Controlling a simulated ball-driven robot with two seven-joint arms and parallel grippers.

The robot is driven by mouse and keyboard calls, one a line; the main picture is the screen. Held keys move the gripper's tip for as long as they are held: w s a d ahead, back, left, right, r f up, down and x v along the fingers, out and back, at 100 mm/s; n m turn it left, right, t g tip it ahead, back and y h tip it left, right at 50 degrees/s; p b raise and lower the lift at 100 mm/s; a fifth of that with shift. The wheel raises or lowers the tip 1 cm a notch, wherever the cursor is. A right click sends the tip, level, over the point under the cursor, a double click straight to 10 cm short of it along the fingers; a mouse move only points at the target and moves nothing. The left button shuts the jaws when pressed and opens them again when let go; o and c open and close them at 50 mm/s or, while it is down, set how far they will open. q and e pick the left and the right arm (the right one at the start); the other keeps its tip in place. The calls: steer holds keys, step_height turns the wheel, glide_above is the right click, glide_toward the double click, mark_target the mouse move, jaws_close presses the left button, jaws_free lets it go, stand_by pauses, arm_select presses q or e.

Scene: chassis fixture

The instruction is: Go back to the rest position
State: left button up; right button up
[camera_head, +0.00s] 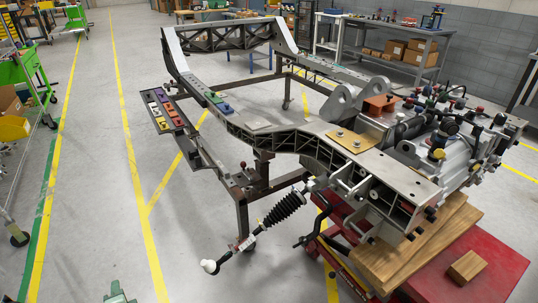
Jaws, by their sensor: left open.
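My left gripper (118,294) barely shows at the bottom edge, left of centre. Only its grey-green tip part is in the picture; the rest is cut off by the frame. It is open, with nothing seen in it, and stands apart from the chassis fixture. The grey metal chassis frame (262,136) stands on a dark steel stand across the middle of the view. My right gripper is not in view.
A drive unit (440,150) sits on the frame's right end, above wooden blocks (415,255) and a red lift table (490,262). A steering rod (285,210) juts toward the lower middle. A green cart (22,70) stands left. The floor at lower left is clear.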

arm_select(q)
steer(key=a+r, duration=0.3)
steer(key=a, duration=0.3)
steer(key=s+a+f+n+g+h, duration=0.1)
steer(key=s+a+f+g, duration=0.25)
steer(key=s+f, duration=0.55)
steer(key=s+a+f+g, duration=0.35)
steer(key=s+f, duration=0.25)
steer(key=s, duration=0.5)
steer(key=s+a+f+n+g+h, duration=0.1)
steer(key=s+a+f+n+g, duration=0.15)
steer(key=s, duration=0.85)
steer(key=s+a+f+n+g+h, duration=0.1)
steer(key=s+a, duration=0.2)
steer(key=s, duration=0.7)
steer(key=s+d+f+n+h, duration=0.1)
steer(key=s+d+f, duration=0.25)
steer(key=d, duration=0.55)
steer(key=s+d+f+n+h, duration=0.15)
steer(key=d+f, duration=0.25)
steer(key=d, duration=0.5)
steer(key=d+n+h+p, duration=0.1)
steer(key=d+h+p, duration=0.1)
steer(key=d, duration=1.6)
steer(key=shift+s+d+r+h, duration=0.15)
steer(key=shift+s+r+h, duration=0.05)
steer(key=shift+s+h, duration=0.2)
